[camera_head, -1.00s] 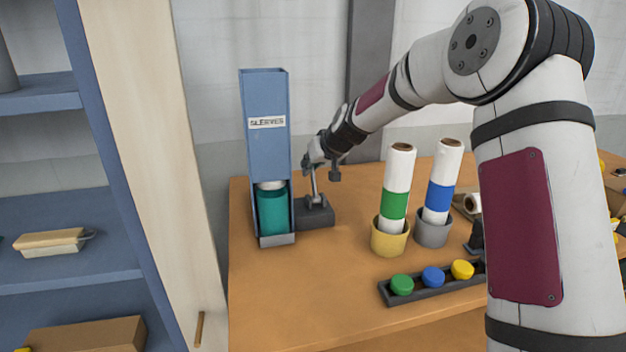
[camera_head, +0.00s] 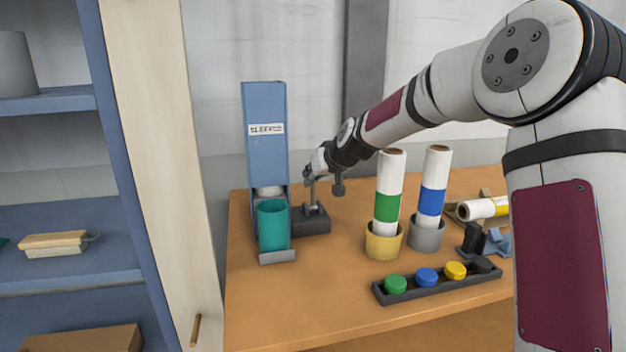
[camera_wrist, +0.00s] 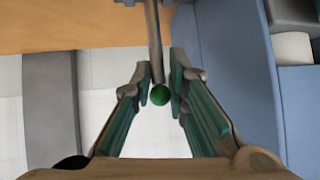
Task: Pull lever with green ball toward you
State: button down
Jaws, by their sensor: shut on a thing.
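The green ball (camera_wrist: 160,95) sits on the end of a thin metal lever (camera_wrist: 155,40) in the wrist view. My gripper (camera_wrist: 160,88) is shut on the ball, with a teal-padded finger on each side. In the head view my gripper (camera_head: 309,174) is at the top of the lever (camera_head: 313,192) and hides the ball. The lever stands nearly upright on a dark base (camera_head: 312,222), right beside the blue sleeve dispenser (camera_head: 266,135). A teal cup-like sleeve (camera_head: 272,227) stands at the dispenser's front lip.
Two white rolls with green (camera_head: 388,207) and blue (camera_head: 433,202) bands stand in cups right of the lever. A dark tray (camera_head: 435,290) with several coloured caps lies in front. A shelf unit (camera_head: 125,130) stands left. The front left tabletop (camera_head: 300,305) is clear.

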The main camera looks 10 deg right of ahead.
jog(key=shift+s+f, duration=0.45)
jog(key=shift+s, duration=0.1)
jog(key=shift+f, duration=0.15)
dwell(0.8)
jog(key=c, duration=1.7)
grip_release()
jog(key=shift+o, duration=0.2)
jog(key=shift+w+r, duration=0.1)
jog(key=shift+r, duration=0.1)
jog(key=v, duration=1.2)
